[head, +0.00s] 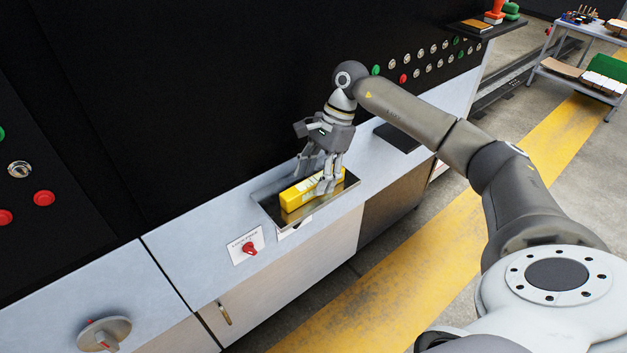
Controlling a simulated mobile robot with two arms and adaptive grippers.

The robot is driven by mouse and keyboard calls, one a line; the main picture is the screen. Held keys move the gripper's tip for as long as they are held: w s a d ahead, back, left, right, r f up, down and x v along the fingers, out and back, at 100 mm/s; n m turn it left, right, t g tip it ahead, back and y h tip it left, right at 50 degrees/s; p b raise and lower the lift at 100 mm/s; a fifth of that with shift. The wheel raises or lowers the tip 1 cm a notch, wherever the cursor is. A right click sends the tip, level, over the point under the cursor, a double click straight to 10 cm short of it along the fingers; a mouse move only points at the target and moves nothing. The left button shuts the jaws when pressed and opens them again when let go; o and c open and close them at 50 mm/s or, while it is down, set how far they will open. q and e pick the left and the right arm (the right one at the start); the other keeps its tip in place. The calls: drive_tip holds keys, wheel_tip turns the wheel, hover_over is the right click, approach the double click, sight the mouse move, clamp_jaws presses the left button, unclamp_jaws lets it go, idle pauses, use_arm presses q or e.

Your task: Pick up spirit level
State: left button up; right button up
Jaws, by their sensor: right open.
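The spirit level (297,197) is a yellow bar that lies in a shallow metal tray (270,209) set in the machine's grey ledge. My right gripper (320,180) is open and points down over the bar's right part, with its fingers around or close beside it. I cannot tell whether the fingers touch the bar. The gripper hides some of the bar's far right end. My left gripper is not in the view.
A black machine panel with buttons (403,78) rises behind the ledge. A red switch (249,248) on a white label is on the front face below the tray. A dark flat pad (397,138) lies right of the gripper. A shelf cart (585,60) stands far right.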

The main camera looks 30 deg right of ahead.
drive_tip(key=shift+x, duration=0.95)
drive_tip(key=shift+c, duration=0.3)
clamp_jaws()
drive_tip(key=shift+w+r, duration=0.1)
